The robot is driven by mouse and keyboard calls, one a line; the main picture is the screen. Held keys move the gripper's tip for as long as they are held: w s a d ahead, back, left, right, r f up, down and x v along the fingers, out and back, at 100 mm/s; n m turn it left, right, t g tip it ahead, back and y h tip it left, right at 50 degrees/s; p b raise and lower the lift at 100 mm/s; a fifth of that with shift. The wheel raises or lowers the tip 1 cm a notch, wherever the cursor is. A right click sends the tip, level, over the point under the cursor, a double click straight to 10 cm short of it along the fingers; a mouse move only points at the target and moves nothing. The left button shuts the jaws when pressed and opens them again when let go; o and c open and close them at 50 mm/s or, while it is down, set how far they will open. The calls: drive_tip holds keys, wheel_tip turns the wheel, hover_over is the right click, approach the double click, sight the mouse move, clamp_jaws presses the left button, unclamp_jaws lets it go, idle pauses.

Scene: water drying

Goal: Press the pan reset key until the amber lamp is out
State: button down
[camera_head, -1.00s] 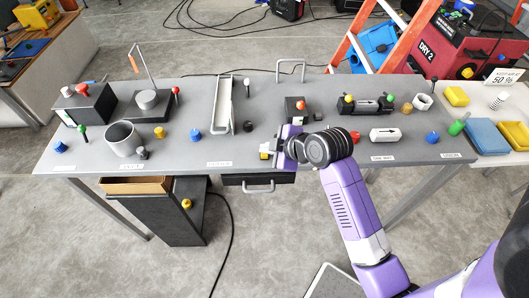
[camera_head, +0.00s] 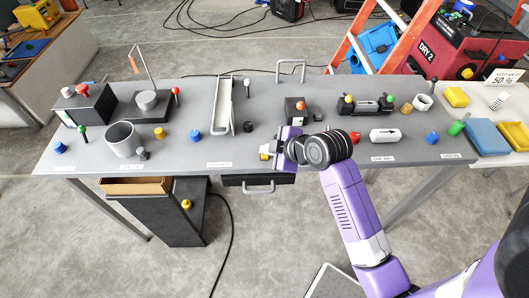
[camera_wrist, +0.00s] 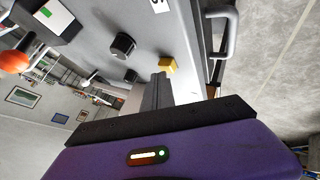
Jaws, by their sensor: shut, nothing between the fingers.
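My gripper (camera_head: 274,151) is over the front edge of the table, right of the middle; in the wrist view its dark fingers (camera_wrist: 158,90) are together and hold nothing. I cannot tell whether fingers and block touch. A dark box with an orange-red button (camera_head: 301,105) stands behind my gripper. No lettering marks the pan reset key, and I cannot tell which part it is. I cannot make out a lit amber lamp.
A black knob (camera_head: 248,126) stands behind and left of my gripper. A white channel (camera_head: 224,105) lies further left. A drawer handle (camera_head: 258,188) juts out below the table edge. A white block (camera_head: 385,135) and a dark fixture with coloured knobs (camera_head: 366,104) are to the right.

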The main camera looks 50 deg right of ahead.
sight(267, 156)
drive_tip(key=shift+r+p, duration=0.7)
drive_tip(key=shift+r, duration=0.05)
wheel_tip(267, 156, up, 5)
drive_tip(key=p, duration=0.5)
drive_tip(key=shift+r, duration=0.1)
idle(0.6)
